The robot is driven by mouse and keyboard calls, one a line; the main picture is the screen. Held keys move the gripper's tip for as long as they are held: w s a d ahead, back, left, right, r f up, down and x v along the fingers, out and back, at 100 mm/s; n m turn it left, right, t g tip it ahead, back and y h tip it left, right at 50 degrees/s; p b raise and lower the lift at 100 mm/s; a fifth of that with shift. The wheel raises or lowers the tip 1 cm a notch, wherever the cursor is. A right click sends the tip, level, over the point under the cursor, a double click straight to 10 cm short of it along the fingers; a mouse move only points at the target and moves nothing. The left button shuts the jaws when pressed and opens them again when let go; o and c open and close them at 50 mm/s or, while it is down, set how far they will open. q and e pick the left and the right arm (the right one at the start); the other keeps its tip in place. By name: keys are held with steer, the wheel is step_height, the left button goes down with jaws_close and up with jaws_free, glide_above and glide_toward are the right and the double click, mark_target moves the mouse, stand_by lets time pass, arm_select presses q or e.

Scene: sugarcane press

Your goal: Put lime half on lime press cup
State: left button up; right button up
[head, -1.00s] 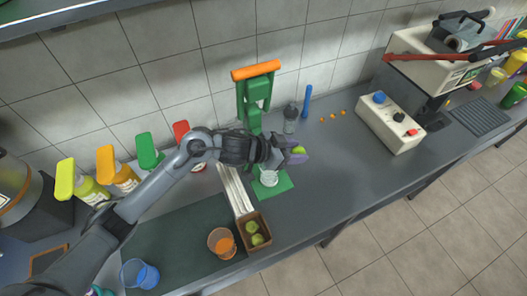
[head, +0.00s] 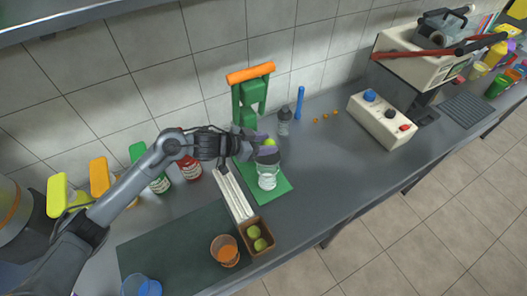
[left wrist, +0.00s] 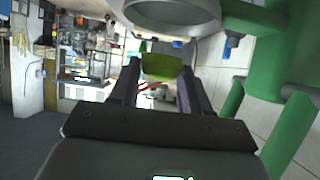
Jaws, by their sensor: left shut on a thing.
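My left gripper (head: 266,147) is shut on a green lime half (head: 269,142). The lime half also shows between the fingers in the left wrist view (left wrist: 162,67). The green lime press (head: 250,97) with an orange handle (head: 251,73) stands behind the gripper. In the left wrist view a grey round press cup (left wrist: 172,14) is at the top, just beyond the lime half and apart from it in the picture. In the head view the cup is hidden behind my gripper. A clear glass (head: 267,177) stands on the press's green base, below the gripper. My right gripper is not in view.
A brown box (head: 258,246) with limes and an orange cup (head: 225,251) are in front. A cream control box (head: 382,119) is at the right. The counter between is mostly clear.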

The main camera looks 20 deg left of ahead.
arm_select(q)
steer(key=shift+a+f+b, duration=0.15)
steer(key=shift+f+b, duration=0.15)
steer(key=shift+f, duration=1.8)
steer(key=shift+f, duration=0.2)
steer(key=o, duration=0.7)
steer(key=shift+o, duration=0.2)
steer(key=shift+r, duration=0.25)
steer(key=p+v, duration=0.1)
steer(key=v, duration=1.1)
